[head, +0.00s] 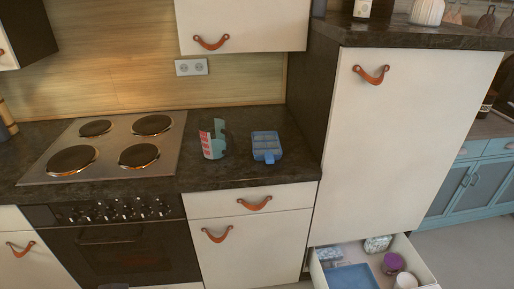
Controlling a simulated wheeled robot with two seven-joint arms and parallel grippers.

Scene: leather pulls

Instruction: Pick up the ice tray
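A blue ice tray (266,145) lies on the dark countertop (225,177), right of the stove and close to the tall cabinet's side. It has lighter compartments on top and a tab toward the front edge. A cup or glass with a red and teal pattern (213,138) stands just left of it, apart from it. Neither of my grippers is in view.
A stove (108,147) with several round plates lies to the left. A tall white cabinet (400,140) rises at right. An upper cabinet (243,25) hangs above the counter. A low drawer (420,268) stands open at bottom right, holding a blue item and several containers.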

